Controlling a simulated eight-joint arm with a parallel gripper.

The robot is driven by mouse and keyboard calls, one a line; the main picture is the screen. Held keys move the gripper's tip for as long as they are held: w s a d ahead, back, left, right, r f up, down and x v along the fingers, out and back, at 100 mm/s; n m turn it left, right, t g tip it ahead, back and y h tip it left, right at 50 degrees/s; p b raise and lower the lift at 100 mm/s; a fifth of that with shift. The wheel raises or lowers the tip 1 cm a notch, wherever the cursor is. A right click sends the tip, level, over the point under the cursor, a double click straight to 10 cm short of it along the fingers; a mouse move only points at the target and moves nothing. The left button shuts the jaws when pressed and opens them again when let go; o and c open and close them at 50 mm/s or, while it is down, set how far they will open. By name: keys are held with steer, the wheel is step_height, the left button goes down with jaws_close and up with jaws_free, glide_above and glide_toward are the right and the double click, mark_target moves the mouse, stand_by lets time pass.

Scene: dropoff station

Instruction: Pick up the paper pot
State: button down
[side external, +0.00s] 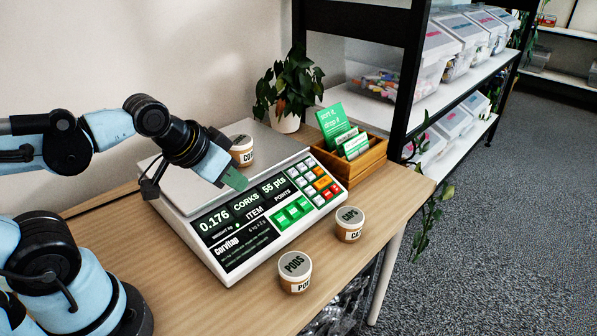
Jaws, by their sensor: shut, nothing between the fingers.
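My gripper (236,181) is shut and empty, with its green fingertips over the back edge of the scale's display panel. A small round pot with a grey lid, partly hidden by my gripper and its label starting "CO" (242,151), stands on the scale's metal plate just behind my gripper. A similar pot marked "PODS" (295,272) stands upright on the table in front of the scale. Another marked "CAPS" (350,224) stands on the table to the right of the scale. I see no pot marked "paper".
The scale (225,262) displays "0.176 CORKS 55 pts". A wooden box (365,163) with green cards stands right of it. A potted plant (286,124) is behind. The wooden table (190,298) is bare in front; its right edge is near the pots. Shelves (463,95) hold clear bins.

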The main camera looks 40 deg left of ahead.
steer(key=c, duration=1.8)
jaws_free()
steer(key=shift+c, duration=0.2)
steer(key=o, duration=1.7)
steer(key=shift+c, duration=0.2)
steer(key=shift+r, duration=0.1)
